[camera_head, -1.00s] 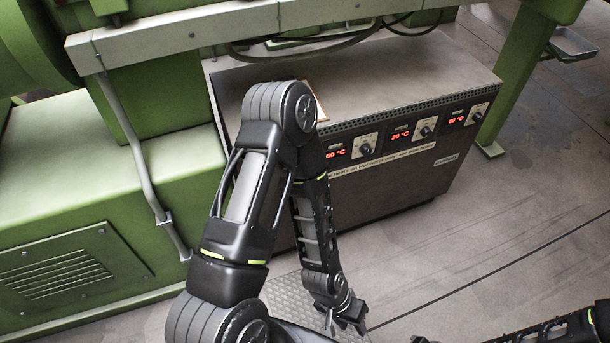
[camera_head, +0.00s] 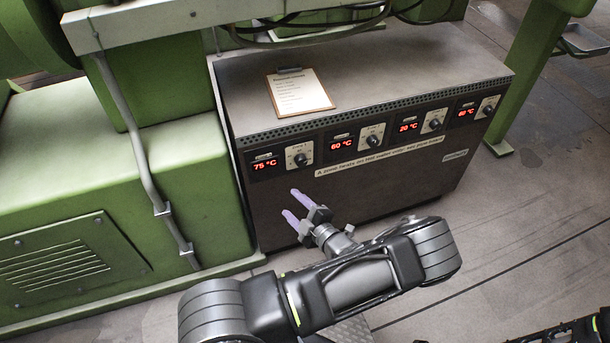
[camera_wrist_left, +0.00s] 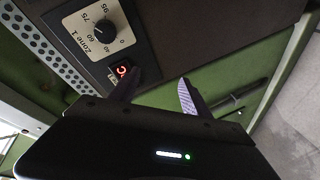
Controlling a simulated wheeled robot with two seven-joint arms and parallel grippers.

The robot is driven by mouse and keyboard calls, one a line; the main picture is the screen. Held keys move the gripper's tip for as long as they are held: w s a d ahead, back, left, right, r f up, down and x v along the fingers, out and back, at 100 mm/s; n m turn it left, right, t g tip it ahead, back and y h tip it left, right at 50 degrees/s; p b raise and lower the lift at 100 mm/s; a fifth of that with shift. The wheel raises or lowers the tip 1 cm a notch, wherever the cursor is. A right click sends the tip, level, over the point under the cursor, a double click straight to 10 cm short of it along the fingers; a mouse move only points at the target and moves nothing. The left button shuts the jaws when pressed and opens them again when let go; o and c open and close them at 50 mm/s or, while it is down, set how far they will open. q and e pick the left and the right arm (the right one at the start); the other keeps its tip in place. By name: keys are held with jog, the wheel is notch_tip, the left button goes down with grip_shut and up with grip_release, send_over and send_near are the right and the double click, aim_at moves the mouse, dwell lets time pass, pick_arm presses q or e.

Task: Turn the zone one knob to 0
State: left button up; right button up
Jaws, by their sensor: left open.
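The zone one knob (camera_head: 300,159) is a black round knob on a light plate at the left end of the control panel. Its display (camera_head: 265,165) reads 75 °C in red. In the left wrist view the knob (camera_wrist_left: 101,33) sits on the plate marked "Zone 1" with a temperature scale; I cannot tell its exact pointing. My left gripper (camera_head: 291,204) is open and empty, in front of the cabinet, below the knob and apart from it. Its two purplish fingers (camera_wrist_left: 160,90) show in the wrist view, one partly covering the display. My right arm (camera_head: 550,334) only enters at the bottom right.
The grey cabinet (camera_head: 400,75) carries several more knobs and displays to the right, reading 60, 20 and 60 °C. A clipboard (camera_head: 299,93) lies on top. Green machine housing (camera_head: 110,200) stands to the left. Open floor (camera_head: 530,220) lies to the right.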

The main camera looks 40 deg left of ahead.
aim_at(303, 164)
pick_arm(q)
jog(key=w+d+r+m+t, duration=0.2)
jog(key=w+r+m+t, duration=0.2)
jog(key=w, duration=0.3)
jog(key=shift+d+r+m, duration=0.3)
jog(key=shift+d+m, duration=0.1)
jog(key=shift+m, duration=0.4)
jog(key=shift+a, duration=0.1)
jog(key=x, duration=0.7)
jog(key=shift+w+a+r, duration=0.1)
jog(key=shift+w+a, duration=0.1)
jog(key=shift+a, duration=0.1)
jog(key=shift+c, duration=0.5)
grip_shut()
